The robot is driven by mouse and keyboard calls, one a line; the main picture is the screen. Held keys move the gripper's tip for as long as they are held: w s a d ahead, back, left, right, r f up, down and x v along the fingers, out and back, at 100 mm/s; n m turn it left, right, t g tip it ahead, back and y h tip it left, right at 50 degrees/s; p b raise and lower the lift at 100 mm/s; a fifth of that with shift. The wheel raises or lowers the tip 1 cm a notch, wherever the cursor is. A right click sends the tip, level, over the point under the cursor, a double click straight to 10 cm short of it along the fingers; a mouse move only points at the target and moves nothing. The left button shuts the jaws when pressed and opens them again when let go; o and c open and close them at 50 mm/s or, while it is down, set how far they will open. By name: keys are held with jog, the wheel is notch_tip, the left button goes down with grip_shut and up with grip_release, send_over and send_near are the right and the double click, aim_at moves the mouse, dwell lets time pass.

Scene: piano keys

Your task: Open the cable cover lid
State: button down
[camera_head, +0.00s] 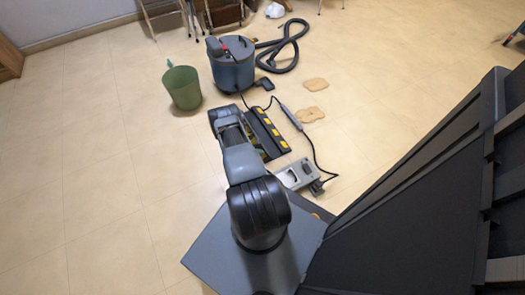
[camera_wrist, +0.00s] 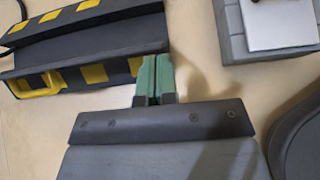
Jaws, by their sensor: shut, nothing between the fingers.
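The cable cover (camera_head: 268,132) is a long black strip with yellow patches on the floor, right beside my arm in the head view. In the wrist view the cable cover (camera_wrist: 115,48) fills the upper left, with its dark lid (camera_wrist: 120,15) and a yellow loop (camera_wrist: 38,88) on its near side. My gripper (camera_wrist: 156,62) has green fingertips pressed together, with nothing between them. The tips are at the cover's right end, by its near corner; I cannot tell whether they touch it. How far the lid is raised is unclear. My arm hides the gripper in the head view.
A grey metal box (camera_head: 297,174) lies near the cover's near end; it also shows in the wrist view (camera_wrist: 232,45). A black cable (camera_head: 312,150) runs alongside. A blue vacuum (camera_head: 232,68), its hose (camera_head: 290,45) and a green bin (camera_head: 183,88) stand beyond. The left floor is clear.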

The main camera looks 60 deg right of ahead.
jog(key=w+f+p+v, duration=0.1)
jog(key=p+v, duration=0.2)
jog(key=v, duration=0.8)
jog(key=shift+a, duration=0.35)
